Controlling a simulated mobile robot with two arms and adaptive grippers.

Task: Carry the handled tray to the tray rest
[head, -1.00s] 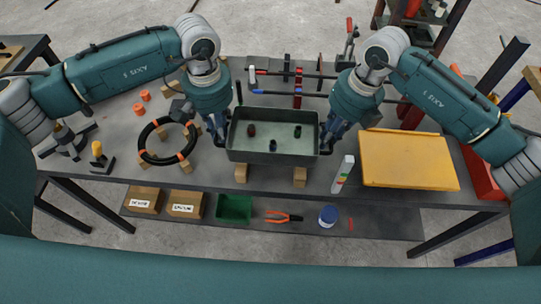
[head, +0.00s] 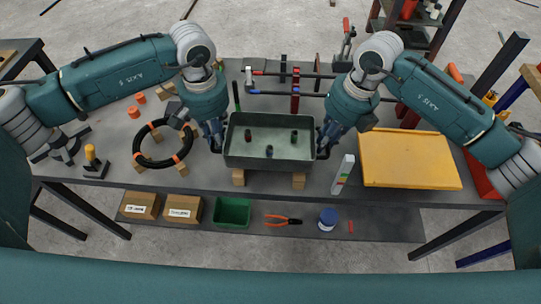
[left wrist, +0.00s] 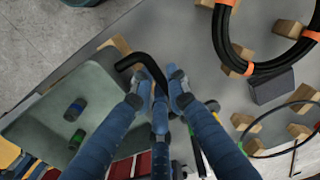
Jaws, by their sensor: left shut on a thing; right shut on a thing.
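The handled tray (head: 270,162) is a grey-green open box at the middle of the workbench, roughly level. Three small dark pieces stand in it, with red, blue and green marks. My left gripper (head: 217,141) is shut on the tray's left handle; the left wrist view shows the black bent handle (left wrist: 143,66) between the fingers of this gripper (left wrist: 160,88). My right gripper (head: 322,146) is shut on the right handle, mostly hidden by its fingers. Two wooden blocks (head: 298,181) show under the tray's front edge; I cannot tell whether the tray touches them. Nothing is clearly identifiable as the tray rest.
A black ring with orange bands (head: 162,163) lies on blocks at left. A yellow panel (head: 410,160) lies at right, with a white bottle-like item (head: 343,174) beside the tray. Bars and a red clamp (head: 295,88) stand behind. A lower shelf holds boxes (head: 184,208) and pliers.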

